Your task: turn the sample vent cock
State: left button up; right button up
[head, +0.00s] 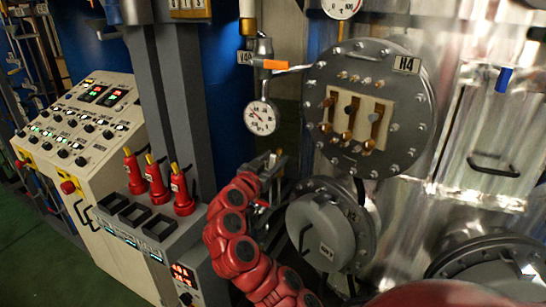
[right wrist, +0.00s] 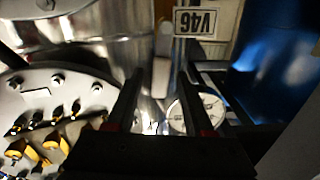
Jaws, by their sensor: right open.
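My right gripper (head: 270,164) is below the lever and the gauge, apart from both. In the right wrist view its two dark fingers (right wrist: 158,95) stand apart with nothing held between them. The lever is not clearly visible there. My left gripper is not in view.
The round gauge (head: 261,117) hangs close above my right gripper; its dial also shows in the right wrist view (right wrist: 196,110). The bolted H4 flange (head: 405,110) is to the right, with a grey round cover (head: 325,232) below. Red-bodied handles (head: 156,180) stand left.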

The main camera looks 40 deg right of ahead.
grip_shut()
dwell(1.4)
